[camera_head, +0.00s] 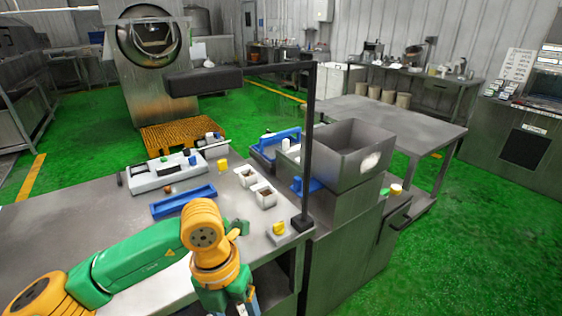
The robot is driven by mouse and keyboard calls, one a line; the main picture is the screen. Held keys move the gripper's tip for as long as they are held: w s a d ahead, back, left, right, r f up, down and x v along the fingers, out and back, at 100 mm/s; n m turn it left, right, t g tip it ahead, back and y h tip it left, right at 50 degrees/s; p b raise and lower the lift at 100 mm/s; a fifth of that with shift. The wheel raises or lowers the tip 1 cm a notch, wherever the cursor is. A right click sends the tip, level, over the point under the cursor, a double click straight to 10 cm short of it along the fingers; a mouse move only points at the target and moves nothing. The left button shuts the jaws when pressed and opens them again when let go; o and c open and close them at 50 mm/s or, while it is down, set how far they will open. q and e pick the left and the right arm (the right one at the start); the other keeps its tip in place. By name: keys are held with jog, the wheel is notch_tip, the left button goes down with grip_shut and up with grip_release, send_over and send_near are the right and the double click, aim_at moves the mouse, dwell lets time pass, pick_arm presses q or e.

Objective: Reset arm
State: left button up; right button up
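My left arm, green and yellow, comes in from the lower left and bends down over the front edge of the grey metal table (110,215). My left gripper (245,303) points downward at the bottom edge of the view, in front of the table. Its fingers are partly cut off by the frame, so I cannot tell how far they are apart or whether anything is between them. My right arm and gripper are not in view.
A blue tray (183,201), a white rack (165,176), small white containers (262,195) and a yellow item (279,229) are on the table. A black post (309,150) rises at its right, near a steel hopper (340,160). Green floor (480,230) is open at right.

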pick_arm(q)
jog(key=d+n+g+h, duration=0.1)
jog(key=d+g+h, duration=0.3)
jog(key=d+h, duration=0.55)
jog(key=w+d+r+n+t+h, duration=0.2)
jog(key=w+d+n+t+h, duration=0.25)
jog(key=n+h, duration=0.2)
jog(key=w+a+f+n+t+y, duration=0.3)
jog(key=w+a+f+n+t, duration=0.3)
jog(key=w+f+n+t, duration=0.45)
jog(key=s+a+f+n+t+y, duration=0.1)
jog(key=s+a+f+n+y, duration=0.1)
jog(key=a+f+n+y, duration=0.4)
jog(key=s+a+f+n+t+y, duration=0.1)
jog(key=s+a+f+n, duration=0.2)
jog(key=f, duration=0.4)
jog(key=s+a+f+n+g+y, duration=0.4)
jog(key=s+a+f+n+y, duration=0.15)
jog(key=s+f, duration=0.6)
jog(key=s+a+f+n+g, duration=0.1)
jog(key=s+f+g, duration=0.1)
jog(key=s, duration=0.5)
jog(key=s+a+f+n+g+y, duration=0.1)
jog(key=s+f, duration=0.3)
jog(key=s, duration=0.4)
jog(key=s+a+f+n+g+y, duration=0.1)
jog(key=s+a+f+g, duration=0.2)
jog(key=s, duration=0.5)
jog(key=shift+f+g, duration=0.35)
jog(key=shift+g, duration=0.25)
